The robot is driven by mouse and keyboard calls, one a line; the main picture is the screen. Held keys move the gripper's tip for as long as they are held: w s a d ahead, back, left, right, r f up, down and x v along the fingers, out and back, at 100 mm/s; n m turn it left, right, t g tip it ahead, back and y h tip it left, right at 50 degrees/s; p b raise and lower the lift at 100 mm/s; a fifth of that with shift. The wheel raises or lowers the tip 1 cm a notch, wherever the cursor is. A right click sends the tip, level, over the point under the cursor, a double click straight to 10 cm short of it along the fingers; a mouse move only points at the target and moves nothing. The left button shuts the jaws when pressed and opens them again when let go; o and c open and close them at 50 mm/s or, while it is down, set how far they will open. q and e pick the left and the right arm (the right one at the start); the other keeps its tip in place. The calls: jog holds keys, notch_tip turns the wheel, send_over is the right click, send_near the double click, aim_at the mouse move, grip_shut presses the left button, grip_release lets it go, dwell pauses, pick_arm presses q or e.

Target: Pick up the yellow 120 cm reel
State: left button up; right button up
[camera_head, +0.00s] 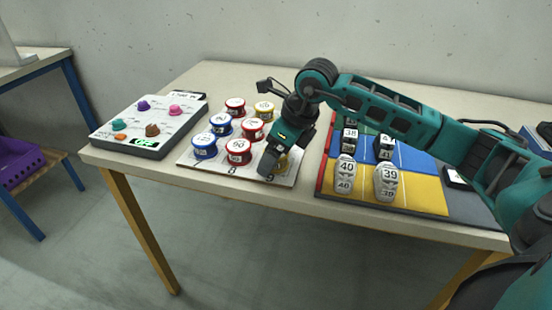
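Several reels stand on a white board on the table. A yellow reel (264,107) stands at the back right of the board; its label is too small to read. Another yellow thing, probably a reel (283,161), shows only in part behind my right gripper at the board's front right. My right gripper (279,166) points down over that spot, right of the front red reel (238,151). Its fingers hide most of the yellow thing, so I cannot tell whether they hold it. My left gripper is not in view.
Red and blue reels (204,146) crowd the board (198,167) left of my gripper. A grey panel with coloured knobs (150,124) lies further left. A coloured mat (415,190) with numbered shoe-like pieces (386,181) lies right, under my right arm.

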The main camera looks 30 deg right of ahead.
jog(key=c, duration=1.1)
